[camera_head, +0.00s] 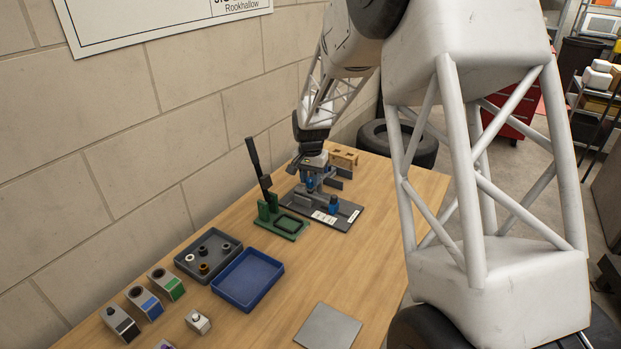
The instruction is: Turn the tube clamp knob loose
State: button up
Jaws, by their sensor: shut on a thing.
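A dark base plate (347,219) with white labels lies toward the far end of the wooden table. A fixture with upright grey blocks and blue parts (333,206) stands on it. My gripper (312,176) points down over the back left of this fixture, its jaws closed on the tube clamp knob. The knob itself is mostly hidden by the jaws and too small to make out, so its turn angle cannot be told.
A green press with a black lever (257,168) stands close on the left of the plate. A tan block (343,156) sits behind the fixture. Nearer are a grey tray (187,270) with small parts, a blue tray (268,286), several coloured blocks and a grey square plate (328,328).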

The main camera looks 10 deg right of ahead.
aim_at(310, 179)
jog(key=n, duration=1.3)
jog(key=shift+n, duration=0.4)
jog(key=n, duration=0.6)
jog(key=shift+a, duration=0.1)
jog(key=n, duration=0.7)
jog(key=o, duration=0.9)
jog(key=shift+r, duration=3.9)
